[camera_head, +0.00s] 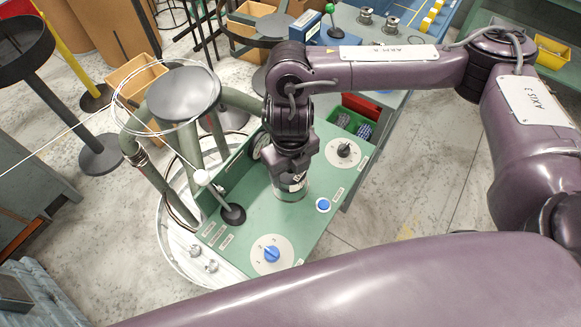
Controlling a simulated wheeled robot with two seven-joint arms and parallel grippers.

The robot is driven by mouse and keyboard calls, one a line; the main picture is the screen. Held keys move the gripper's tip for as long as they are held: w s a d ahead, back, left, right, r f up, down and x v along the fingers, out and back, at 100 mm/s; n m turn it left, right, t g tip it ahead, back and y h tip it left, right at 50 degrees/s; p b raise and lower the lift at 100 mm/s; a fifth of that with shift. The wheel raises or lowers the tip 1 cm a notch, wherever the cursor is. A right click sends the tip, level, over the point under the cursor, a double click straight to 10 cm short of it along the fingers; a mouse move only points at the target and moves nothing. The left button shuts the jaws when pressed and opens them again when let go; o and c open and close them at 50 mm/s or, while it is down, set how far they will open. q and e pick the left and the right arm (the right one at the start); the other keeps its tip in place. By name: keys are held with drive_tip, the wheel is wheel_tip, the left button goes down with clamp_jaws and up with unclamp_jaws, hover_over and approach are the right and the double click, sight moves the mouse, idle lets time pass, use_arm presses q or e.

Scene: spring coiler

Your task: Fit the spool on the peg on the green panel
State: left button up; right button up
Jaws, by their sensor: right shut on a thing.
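My right gripper (292,172) hangs over the green panel (305,228), pointing down. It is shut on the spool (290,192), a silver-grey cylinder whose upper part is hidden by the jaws. The spool stands about upright, with its lower end at or just above the panel's surface; I cannot tell whether it touches. The peg does not show; the spool and gripper may hide it. My left gripper is not in view.
Around the spool on the panel are a black knob (344,150), a blue button (323,205), a blue knob (271,254) and a lever with a white ball (203,178). A round-topped stand with wire loops (181,92) is to the left.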

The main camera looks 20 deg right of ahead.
drive_tip(key=shift+f+b, duration=1.35)
drive_tip(key=shift+f, duration=0.3)
drive_tip(key=o, duration=1.3)
drive_tip(key=shift+r, duration=0.15)
